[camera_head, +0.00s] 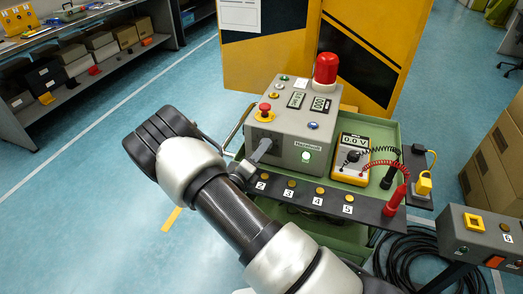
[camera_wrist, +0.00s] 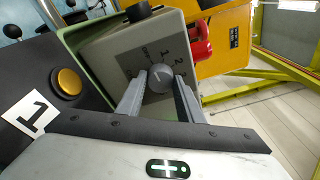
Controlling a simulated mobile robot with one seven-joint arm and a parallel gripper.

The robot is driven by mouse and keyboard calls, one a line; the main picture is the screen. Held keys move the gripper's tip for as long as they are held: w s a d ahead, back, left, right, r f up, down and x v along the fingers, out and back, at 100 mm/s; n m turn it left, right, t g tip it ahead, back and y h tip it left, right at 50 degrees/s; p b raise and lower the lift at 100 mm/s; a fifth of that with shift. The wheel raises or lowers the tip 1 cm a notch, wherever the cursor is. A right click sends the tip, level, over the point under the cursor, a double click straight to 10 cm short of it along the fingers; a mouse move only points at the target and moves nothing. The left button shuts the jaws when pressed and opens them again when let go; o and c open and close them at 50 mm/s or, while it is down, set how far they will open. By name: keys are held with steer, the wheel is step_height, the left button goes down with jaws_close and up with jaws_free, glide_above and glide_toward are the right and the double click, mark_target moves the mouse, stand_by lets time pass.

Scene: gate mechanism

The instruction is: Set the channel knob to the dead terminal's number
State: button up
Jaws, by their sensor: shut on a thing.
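The channel knob (camera_wrist: 159,78) is a round grey dial on the grey control box (camera_head: 285,125), with 1, 2 and more marks printed around it. My gripper (camera_wrist: 160,88) is shut on the knob, one finger on each side. In the head view my arm and gripper hide the knob. I cannot tell exactly which mark it points to. A dark strip (camera_head: 330,202) carries brass terminals numbered 2 to 5; terminal 1 (camera_wrist: 68,82) shows in the wrist view. The yellow multimeter (camera_head: 351,158) appears to read 0.0 V. Its red probe (camera_head: 396,200) stands at the strip's right end.
The control box has a red beacon (camera_head: 326,68), a red stop button (camera_head: 264,109), small displays and a lit green button (camera_head: 306,156). A black probe (camera_head: 389,176) stands beside the meter.

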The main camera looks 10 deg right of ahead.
steer(key=shift+d+r+m+y+b, duration=0.1)
steer(key=shift+m+y+b, duration=0.35)
steer(key=shift+m, duration=1.8)
steer(key=shift+r+m+y+b, duration=0.1)
steer(key=shift+m+y+b, duration=0.35)
steer(key=shift+m, duration=1.85)
steer(key=shift+d+r+m+y+b, duration=0.1)
steer(key=shift+m+y+b, duration=0.35)
steer(key=shift+m, duration=1.8)
steer(key=o, duration=1.1)
steer(key=shift+s, duration=0.1)
steer(key=shift+c, duration=0.2)
steer(key=p+v, duration=0.1)
steer(key=v, duration=1.6)
steer(key=shift+s+r, duration=0.2)
